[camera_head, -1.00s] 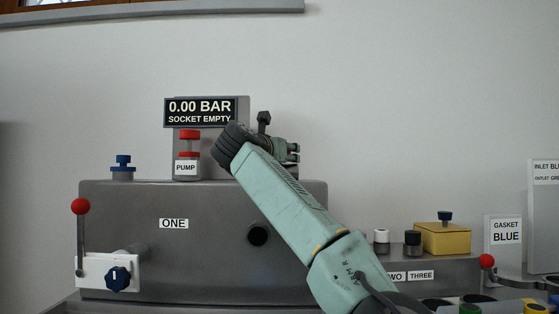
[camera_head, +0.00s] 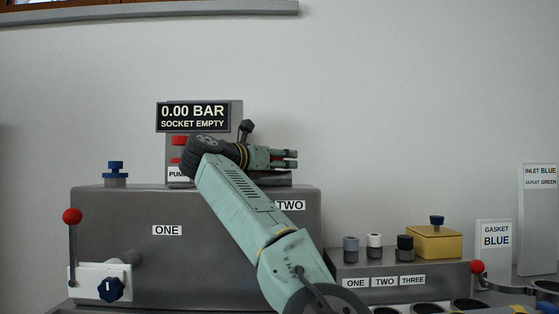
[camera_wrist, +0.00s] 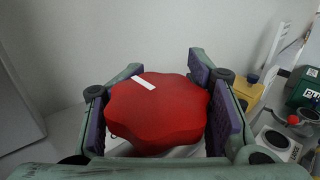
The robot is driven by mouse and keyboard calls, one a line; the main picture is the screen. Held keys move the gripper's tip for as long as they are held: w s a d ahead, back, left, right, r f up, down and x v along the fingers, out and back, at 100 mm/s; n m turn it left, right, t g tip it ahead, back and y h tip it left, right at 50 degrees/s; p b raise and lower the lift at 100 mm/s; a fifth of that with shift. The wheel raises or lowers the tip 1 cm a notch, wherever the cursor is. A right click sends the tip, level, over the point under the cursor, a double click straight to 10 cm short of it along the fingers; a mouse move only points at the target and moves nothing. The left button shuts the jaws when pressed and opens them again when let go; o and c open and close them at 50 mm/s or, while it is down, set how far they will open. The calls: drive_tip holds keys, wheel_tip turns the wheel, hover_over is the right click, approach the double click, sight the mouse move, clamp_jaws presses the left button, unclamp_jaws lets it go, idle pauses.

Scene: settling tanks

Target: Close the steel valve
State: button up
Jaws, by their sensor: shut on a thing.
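A red lobed knob (camera_wrist: 158,112) with a white mark on its top fills the middle of the wrist view. My gripper (camera_wrist: 165,108) is shut on it, with purple pads on either side. A pale grey part shows under the knob; most of what lies below is hidden. In the head view my gripper (camera_head: 285,158) points right above the large grey tank (camera_head: 150,240), and the red knob cannot be seen there. No label names the steel valve, so I cannot tell from the frames whether this knob belongs to it.
A red-ball lever (camera_head: 72,217) and a dark blue knob (camera_head: 111,289) sit at the tank's left. A red pump button (camera_head: 179,141) is behind my arm. A display (camera_head: 193,117) reads 0.00 BAR, SOCKET EMPTY. A yellow box (camera_head: 434,243) stands on a lower block at right.

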drive_tip(key=shift+a, duration=0.2)
drive_tip(key=o, duration=1)
drive_tip(key=shift+c, duration=0.2)
drive_tip(key=v, duration=1.2)
drive_tip(key=shift+s, duration=0.15)
